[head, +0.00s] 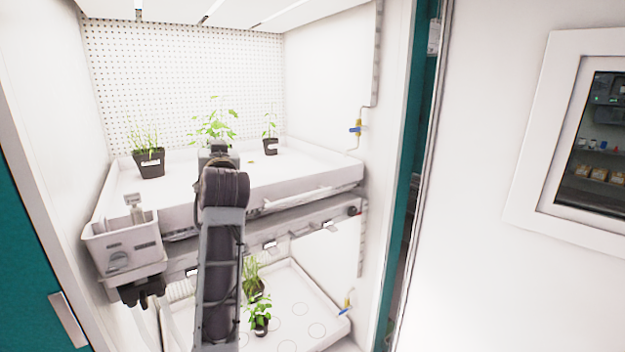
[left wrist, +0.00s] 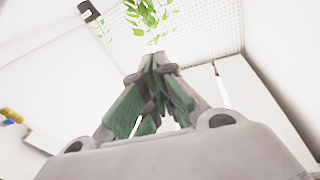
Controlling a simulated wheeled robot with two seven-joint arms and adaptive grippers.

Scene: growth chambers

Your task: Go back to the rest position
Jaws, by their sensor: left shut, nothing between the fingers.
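My left arm reaches up the middle of the head view into the open growth chamber, its wrist over the front of the upper tray (head: 290,185). The fingers of my left gripper (left wrist: 155,65) show in the left wrist view, closed together with nothing between them. In the head view its fingertips are hidden by the wrist. A leafy plant (head: 214,125) stands behind the wrist; leaves (left wrist: 148,15) show beyond the fingertips in the left wrist view. I cannot tell the gap between fingers and leaves. My right gripper is not in view.
Potted plants stand at the left (head: 149,162) and right (head: 270,145) of the upper tray. A grey bin (head: 125,245) hangs at its front left. The lower tray (head: 315,300) holds two plants. Chamber walls and a valve (head: 355,128) flank the arm.

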